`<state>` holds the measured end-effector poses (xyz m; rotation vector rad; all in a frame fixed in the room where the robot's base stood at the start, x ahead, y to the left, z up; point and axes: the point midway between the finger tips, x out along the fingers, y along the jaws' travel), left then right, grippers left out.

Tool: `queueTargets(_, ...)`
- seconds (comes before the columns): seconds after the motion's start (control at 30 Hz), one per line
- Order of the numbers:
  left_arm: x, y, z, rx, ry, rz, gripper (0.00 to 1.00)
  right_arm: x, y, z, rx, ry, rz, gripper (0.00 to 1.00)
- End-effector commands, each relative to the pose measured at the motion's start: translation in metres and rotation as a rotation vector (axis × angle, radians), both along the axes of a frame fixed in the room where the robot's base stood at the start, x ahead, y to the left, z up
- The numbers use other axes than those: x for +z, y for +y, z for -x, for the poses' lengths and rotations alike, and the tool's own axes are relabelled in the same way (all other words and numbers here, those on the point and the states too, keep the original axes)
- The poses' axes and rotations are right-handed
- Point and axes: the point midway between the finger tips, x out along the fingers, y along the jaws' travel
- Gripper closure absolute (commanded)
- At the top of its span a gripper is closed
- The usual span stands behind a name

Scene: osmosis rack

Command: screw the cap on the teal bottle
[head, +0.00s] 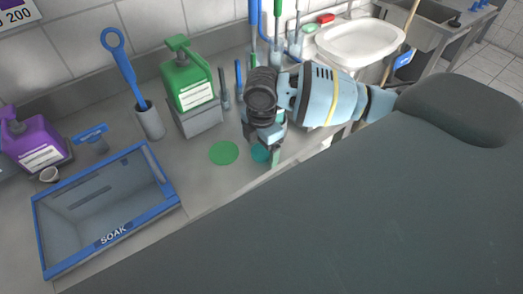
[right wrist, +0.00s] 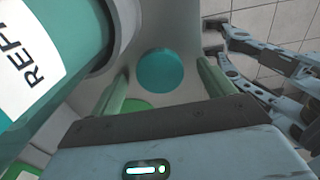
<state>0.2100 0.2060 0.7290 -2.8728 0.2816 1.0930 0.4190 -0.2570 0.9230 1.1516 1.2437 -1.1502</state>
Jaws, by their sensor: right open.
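My right gripper (head: 268,150) points down at the counter's front edge, its green fingers open and apart. In the right wrist view a teal disc (right wrist: 160,70) lies on the counter between and beyond the fingertips (right wrist: 165,85). Part of this disc (head: 260,153) also shows beside the gripper in the head view. A teal bottle (right wrist: 52,50) with a white label fills the left of the right wrist view, very close. I cannot pick it out in the head view. Jointed bluish links (right wrist: 250,60) at the right may be my left gripper.
A flat green disc (head: 224,152) lies left of the gripper. A green pump bottle (head: 188,80) stands on a grey block (head: 197,117) behind. A blue-rimmed SOAK tray (head: 145,222) and a purple bottle (head: 34,140) are at the left; a white basin (head: 360,44) is behind right.

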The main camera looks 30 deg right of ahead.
Motion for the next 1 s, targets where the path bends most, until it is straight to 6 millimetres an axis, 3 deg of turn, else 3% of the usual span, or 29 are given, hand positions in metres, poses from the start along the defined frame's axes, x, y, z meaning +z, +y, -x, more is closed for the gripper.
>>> queueTargets(0.1, 0.000, 0.000, 0.000, 0.000, 0.000, 0.000, 0.64, 0.000, 0.000, 0.000, 0.000, 0.000, 0.000, 0.21)
queueTargets(0.47, 0.000, 0.000, 0.000, 0.000, 0.001, 0.000, 0.64, 0.000, 0.000, 0.000, 0.000, 0.000, 0.000, 0.66)
queueTargets(0.77, -0.001, 0.000, 0.001, 0.000, 0.002, 0.000, 0.64, 0.001, 0.000, 0.000, 0.000, 0.000, 0.000, 0.66)
queueTargets(1.0, -0.001, 0.000, 0.001, 0.000, 0.004, -0.001, 0.64, 0.015, 0.000, -0.001, 0.000, -0.002, -0.001, 0.66)
